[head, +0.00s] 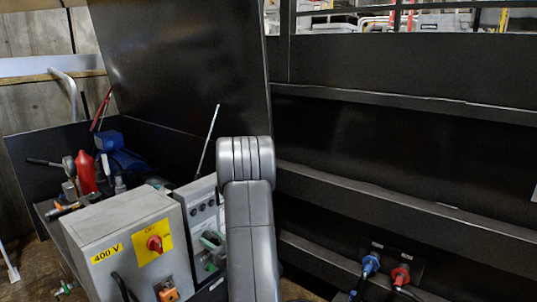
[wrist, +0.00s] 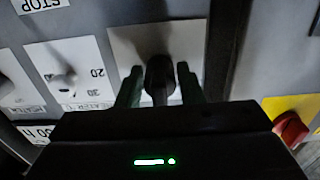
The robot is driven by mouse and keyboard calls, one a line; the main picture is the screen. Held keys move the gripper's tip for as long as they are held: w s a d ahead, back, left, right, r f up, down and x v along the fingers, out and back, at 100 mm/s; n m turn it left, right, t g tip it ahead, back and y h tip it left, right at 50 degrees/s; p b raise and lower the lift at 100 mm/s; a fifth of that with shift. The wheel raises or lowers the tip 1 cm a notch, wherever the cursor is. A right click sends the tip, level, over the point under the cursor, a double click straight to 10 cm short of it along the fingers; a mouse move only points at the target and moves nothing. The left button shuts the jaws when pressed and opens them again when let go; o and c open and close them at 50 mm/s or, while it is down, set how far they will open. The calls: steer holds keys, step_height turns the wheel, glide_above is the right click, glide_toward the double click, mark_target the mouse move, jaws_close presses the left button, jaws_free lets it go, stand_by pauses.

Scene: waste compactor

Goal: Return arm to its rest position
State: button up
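In the wrist view, the two dark green fingers of my gripper (wrist: 160,92) stand on either side of a black knob (wrist: 160,72) on a light plate. Narrow gaps seem to show between the fingers and the knob, so the gripper looks open around it. In the head view, my grey arm reaches down in front of the grey control panel (head: 197,200). A green part of my gripper (head: 212,242) shows low against that panel; the rest is hidden by the arm.
A white dial (wrist: 63,83) sits left of the fingers. A red switch on yellow (wrist: 290,128) is at the right. In the head view, a grey 400 V box (head: 118,228) stands close left of my arm. Black compactor walls (head: 400,140) and blue and red plugs (head: 385,270) are at the right.

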steer(key=shift+d, duration=0.1)
steer(key=p+v, duration=0.1)
steer(key=v, duration=1.3)
steer(key=b+x, duration=0.1)
steer(key=x, duration=1.3)
steer(key=shift+a, duration=0.25)
steer(key=n, duration=0.3)
steer(key=shift+d+r+n+p, duration=0.1)
steer(key=shift+d+n+p, duration=0.05)
steer(key=shift+n+p, duration=0.25)
steer(key=n+p, duration=0.2)
steer(key=n, duration=0.2)
steer(key=shift+n, duration=0.4)
steer(key=shift+v, duration=2.3)
